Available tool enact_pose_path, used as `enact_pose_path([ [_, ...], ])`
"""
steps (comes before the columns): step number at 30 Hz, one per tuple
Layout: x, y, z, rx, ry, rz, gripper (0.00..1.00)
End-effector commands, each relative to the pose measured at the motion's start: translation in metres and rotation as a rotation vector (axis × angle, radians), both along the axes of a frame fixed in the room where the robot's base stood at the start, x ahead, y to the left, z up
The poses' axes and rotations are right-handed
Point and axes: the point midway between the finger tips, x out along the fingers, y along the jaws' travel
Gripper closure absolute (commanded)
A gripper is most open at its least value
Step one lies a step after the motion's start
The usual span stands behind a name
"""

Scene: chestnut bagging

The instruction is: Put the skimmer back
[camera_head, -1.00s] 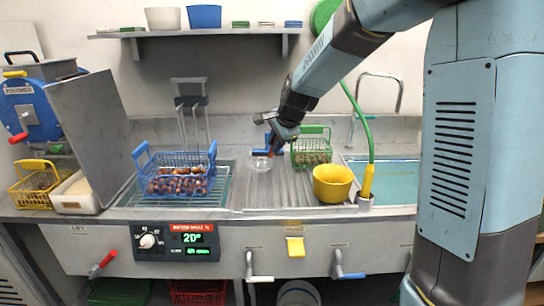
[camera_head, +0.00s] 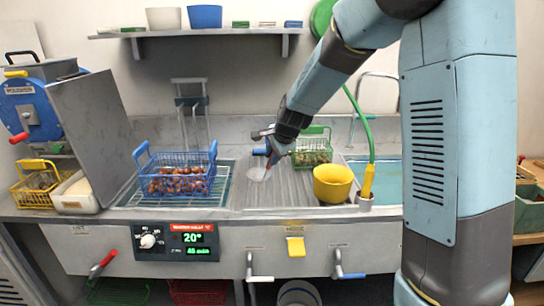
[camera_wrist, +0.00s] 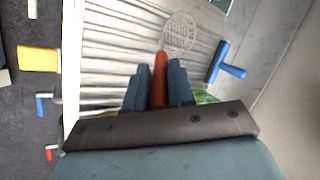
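The skimmer is a round wire-mesh disc (camera_head: 257,174) on a red handle (camera_wrist: 160,78). My gripper (camera_head: 270,152) is over the ribbed steel drainboard (camera_head: 285,192), between the blue basket and the yellow bowl. In the wrist view its two blue-grey fingers (camera_wrist: 158,88) sit on both sides of the red handle, shut on it. The mesh disc (camera_wrist: 182,32) points away from the gripper, over the ribs. I cannot tell whether the disc touches the drainboard. A blue T-shaped piece (camera_wrist: 228,66) is near the back wall in the wrist view; it may be a holder.
A blue basket (camera_head: 180,160) of chestnuts stands on a rack at left. A green basket (camera_head: 312,158) is behind the yellow bowl (camera_head: 333,184). A green hose (camera_head: 366,135) rises at right, beside the sink basin (camera_head: 385,185). A shelf (camera_head: 195,33) hangs above.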

Motion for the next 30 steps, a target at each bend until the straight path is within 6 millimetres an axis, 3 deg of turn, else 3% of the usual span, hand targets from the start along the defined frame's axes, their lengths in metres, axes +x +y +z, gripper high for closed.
enact_pose_path([
  [7, 0.0, 0.0, 0.0, 0.0, 0.0, 0.0, 0.54],
  [17, -0.002, -0.001, 0.004, 0.0, 0.0, 0.0, 0.54],
  [30, -0.032, -0.018, 0.06, 0.001, -0.003, -0.001, 0.54],
])
